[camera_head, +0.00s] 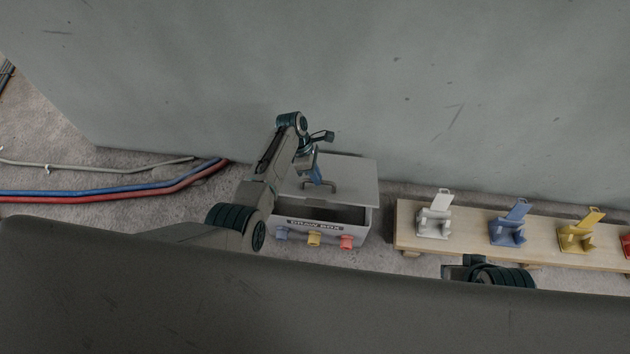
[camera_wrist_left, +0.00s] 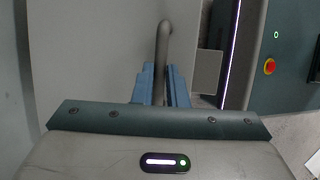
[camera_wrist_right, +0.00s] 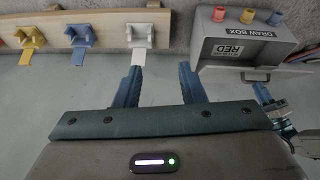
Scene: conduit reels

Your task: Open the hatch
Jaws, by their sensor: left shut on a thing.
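The grey draw box (camera_head: 358,236) stands on the floor by the wall. Its flat grey hatch (camera_head: 357,178) is raised off the front, and a dark opening shows between hatch and front wall. My left gripper (camera_head: 318,178) is at the hatch handle (camera_head: 331,187). In the left wrist view its blue fingers close on both sides of the grey handle bar (camera_wrist_left: 163,48). My right gripper (camera_wrist_right: 158,88) has its fingers apart with nothing between them. The box also shows in the right wrist view (camera_wrist_right: 276,48), with a label reading RED.
Blue, yellow and red stubs (camera_head: 314,240) stick out of the box front. To the right, a wooden bench (camera_head: 466,238) carries white, blue, yellow and red holders. Red and blue conduits (camera_head: 110,193) and a grey one lie on the floor at left. The wall (camera_head: 400,90) is close behind.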

